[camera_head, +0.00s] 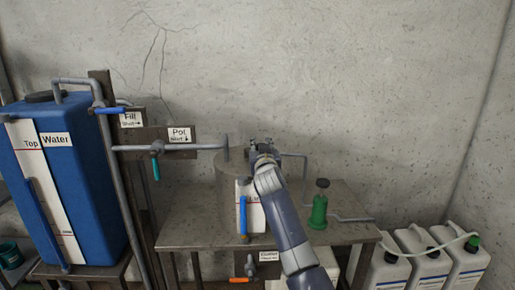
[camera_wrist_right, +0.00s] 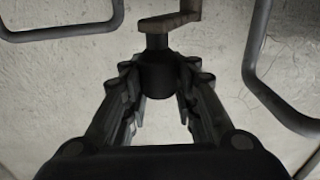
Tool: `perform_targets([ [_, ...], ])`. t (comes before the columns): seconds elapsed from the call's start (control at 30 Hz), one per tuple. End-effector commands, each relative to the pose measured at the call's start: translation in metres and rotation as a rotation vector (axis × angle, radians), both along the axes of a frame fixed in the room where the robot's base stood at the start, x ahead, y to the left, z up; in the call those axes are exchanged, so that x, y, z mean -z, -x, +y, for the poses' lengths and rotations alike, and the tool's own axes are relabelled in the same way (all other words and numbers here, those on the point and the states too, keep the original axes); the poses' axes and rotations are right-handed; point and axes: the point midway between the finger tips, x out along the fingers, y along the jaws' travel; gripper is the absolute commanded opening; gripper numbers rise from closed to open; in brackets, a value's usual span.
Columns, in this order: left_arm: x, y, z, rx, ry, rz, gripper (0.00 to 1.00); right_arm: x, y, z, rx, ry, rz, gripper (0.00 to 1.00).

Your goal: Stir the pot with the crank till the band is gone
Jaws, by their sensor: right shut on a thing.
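The pot (camera_head: 229,172) is a grey metal cylinder standing on a metal table, partly hidden behind my right arm. My right gripper (camera_head: 262,148) is over the top of the pot. In the right wrist view the crank shows as a brownish arm (camera_wrist_right: 180,20) with a black knob (camera_wrist_right: 158,74). My right gripper (camera_wrist_right: 158,95) is shut on this knob, its fingers on either side. A white gauge panel (camera_head: 256,217) with a blue tube is on the pot's front. The inside of the pot is hidden, and I cannot make out a band. My left gripper is out of view.
A blue water tank (camera_head: 88,170) stands at the left. A pipe (camera_head: 205,147) with a "Pot" valve (camera_head: 157,149) runs to the pot. A green bottle-like pump (camera_head: 319,207) is right of the pot on the table (camera_head: 190,235). White canisters (camera_head: 428,262) stand at lower right.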

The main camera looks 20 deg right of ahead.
Motion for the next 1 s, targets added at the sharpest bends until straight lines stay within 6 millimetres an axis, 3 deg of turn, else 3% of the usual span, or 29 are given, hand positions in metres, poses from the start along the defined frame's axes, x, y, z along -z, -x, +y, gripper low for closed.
perform_targets([
  [0.03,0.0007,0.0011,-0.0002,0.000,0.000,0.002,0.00,0.0061,0.0007,-0.0073,0.012,0.005,0.014,0.00],
  [0.47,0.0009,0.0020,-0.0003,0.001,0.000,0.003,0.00,0.0077,0.0007,-0.0087,0.014,0.006,0.017,0.00],
  [0.5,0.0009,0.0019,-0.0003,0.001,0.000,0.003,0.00,0.0079,0.0007,-0.0087,0.014,0.006,0.017,0.29],
  [0.6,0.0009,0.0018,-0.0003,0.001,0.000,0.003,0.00,0.0073,0.0005,-0.0080,0.013,0.004,0.015,0.48],
  [1.0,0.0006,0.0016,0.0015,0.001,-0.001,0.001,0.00,0.0030,0.0028,-0.0031,0.005,0.001,0.006,0.48],
])
